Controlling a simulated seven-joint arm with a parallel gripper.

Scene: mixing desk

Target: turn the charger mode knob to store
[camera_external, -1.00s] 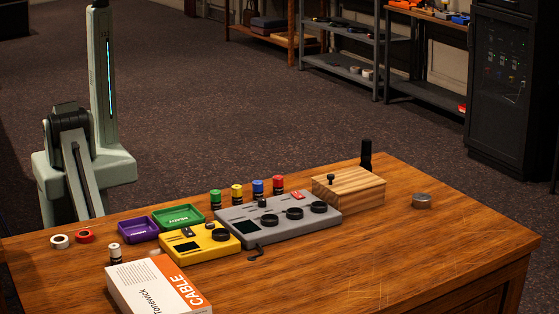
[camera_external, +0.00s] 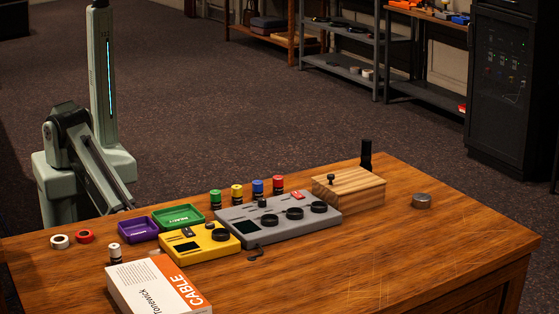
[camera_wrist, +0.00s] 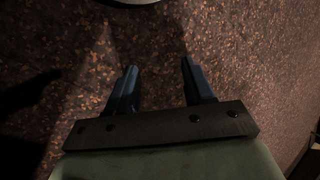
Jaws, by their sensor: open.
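Two devices with knobs stand on the wooden table in the external view. The yellow unit (camera_external: 200,243) has a small dark screen and a round black knob (camera_external: 221,234). The grey unit (camera_external: 280,219) has a dark screen and several black knobs. I cannot read their labels, so I cannot tell which one is the charger or where its mode knob points. My gripper (camera_wrist: 158,78) shows in the wrist view with two dark fingers apart and nothing between them, above the speckled floor. It is not distinguishable in the external view.
A cable box (camera_external: 158,287) lies at the table's front left. Purple (camera_external: 138,229) and green (camera_external: 179,216) trays sit left of the grey unit. Several coloured cylinders stand behind it. A wooden box (camera_external: 348,187) stands to its right. The table's right front is clear.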

